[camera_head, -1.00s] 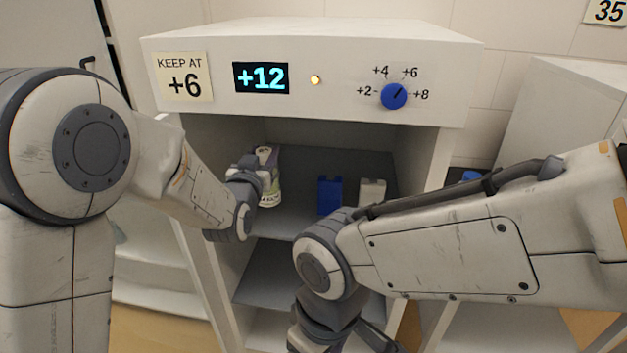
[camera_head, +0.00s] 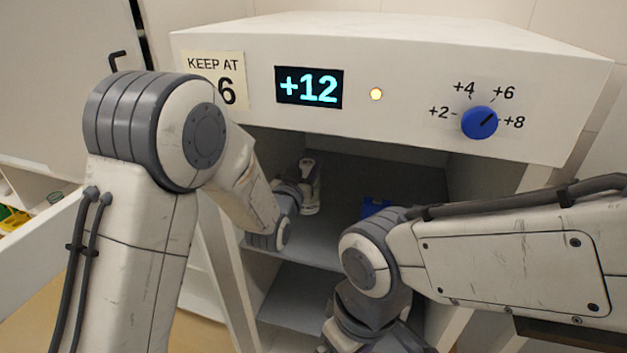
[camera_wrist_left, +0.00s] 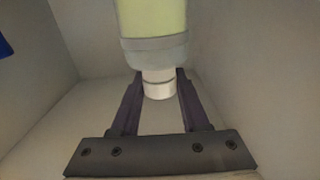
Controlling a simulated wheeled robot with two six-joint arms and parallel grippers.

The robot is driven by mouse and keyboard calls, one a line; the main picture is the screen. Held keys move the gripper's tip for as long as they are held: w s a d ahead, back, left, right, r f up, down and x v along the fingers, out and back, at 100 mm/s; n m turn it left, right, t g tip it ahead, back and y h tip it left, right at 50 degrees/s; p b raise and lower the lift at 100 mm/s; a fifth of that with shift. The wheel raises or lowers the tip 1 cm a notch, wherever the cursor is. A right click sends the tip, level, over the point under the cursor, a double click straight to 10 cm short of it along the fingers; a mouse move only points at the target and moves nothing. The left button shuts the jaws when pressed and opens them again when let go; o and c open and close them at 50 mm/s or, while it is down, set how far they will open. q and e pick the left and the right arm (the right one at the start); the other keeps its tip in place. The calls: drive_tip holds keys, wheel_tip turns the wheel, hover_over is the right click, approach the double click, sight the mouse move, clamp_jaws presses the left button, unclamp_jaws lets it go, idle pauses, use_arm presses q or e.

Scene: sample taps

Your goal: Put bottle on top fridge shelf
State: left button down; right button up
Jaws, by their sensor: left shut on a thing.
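A bottle (camera_head: 311,190) stands at the left of the fridge's top shelf (camera_head: 330,230), inside the fridge (camera_head: 400,40). My left gripper (camera_head: 303,175) reaches in from the left and is shut on it. In the left wrist view, the left gripper's fingers (camera_wrist_left: 158,90) are on either side of the bottle's white neck or cap; its yellow-green body (camera_wrist_left: 152,18) and grey band also show. Whether the bottle's base touches the shelf is unclear. My right arm crosses the lower right of the head view, and its fingers are out of frame.
A blue block (camera_head: 374,206) sits on the top shelf, partly behind my right arm. A lower shelf (camera_head: 300,292) shows below. The panel has a display (camera_head: 309,88) reading +12 and a blue knob (camera_head: 480,122). The open door (camera_head: 45,250) is at left.

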use_arm(q)
drive_tip(key=shift+f, duration=1.85)
drive_tip(key=c, duration=0.8)
unclamp_jaws()
drive_tip(key=shift+s+f, duration=0.1)
drive_tip(key=shift+f, duration=0.05)
drive_tip(key=o, duration=0.4)
